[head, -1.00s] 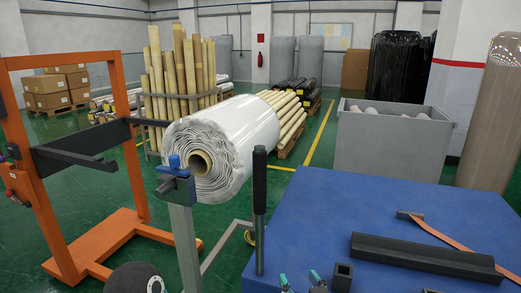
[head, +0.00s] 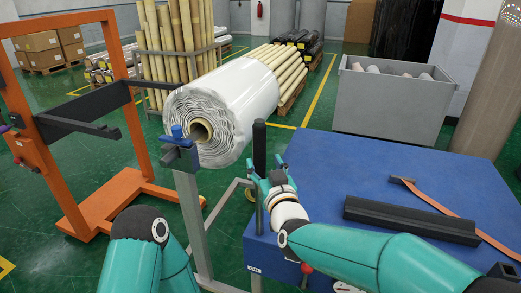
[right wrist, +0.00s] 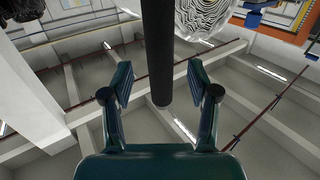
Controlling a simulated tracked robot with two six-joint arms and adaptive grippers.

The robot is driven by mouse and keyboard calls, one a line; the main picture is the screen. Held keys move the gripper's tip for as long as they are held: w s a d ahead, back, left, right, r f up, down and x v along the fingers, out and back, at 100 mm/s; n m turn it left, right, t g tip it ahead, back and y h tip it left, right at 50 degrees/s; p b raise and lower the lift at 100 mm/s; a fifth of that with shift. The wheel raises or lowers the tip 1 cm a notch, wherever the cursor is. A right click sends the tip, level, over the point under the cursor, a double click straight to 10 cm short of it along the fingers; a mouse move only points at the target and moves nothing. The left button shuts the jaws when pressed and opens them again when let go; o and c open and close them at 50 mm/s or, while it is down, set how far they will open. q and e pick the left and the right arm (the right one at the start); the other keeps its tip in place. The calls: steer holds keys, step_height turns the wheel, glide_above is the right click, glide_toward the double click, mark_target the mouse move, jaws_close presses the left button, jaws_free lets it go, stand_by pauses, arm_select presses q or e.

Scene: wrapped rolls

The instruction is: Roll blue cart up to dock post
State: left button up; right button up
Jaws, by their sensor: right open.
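The blue cart (head: 315,165) has a broad flat top at the right of the head view. Its black upright handle (head: 259,148) rises at its left edge. My open right gripper (head: 262,183) is at the lower part of this handle in the head view. In the right wrist view the black bar (right wrist: 158,45) stands between the spread fingers (right wrist: 158,72), with a gap on both sides. A grey post (head: 193,215) with a blue and black head stands left of the cart, apart from it; I cannot tell if it is the dock post. My left gripper is out of view.
A large white wrapped roll (head: 235,105) lies behind the post head. An orange frame (head: 120,200) stands at left. A black block (head: 410,218) and an orange strap (head: 450,212) lie on the cart. A grey bin (head: 385,110) stands behind.

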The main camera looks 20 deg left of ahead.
mark_target(262, 157)
steer(key=shift+p+x, duration=0.5)
steer(key=shift+x, duration=2.2)
jaws_close()
steer(key=shift+d, duration=0.1)
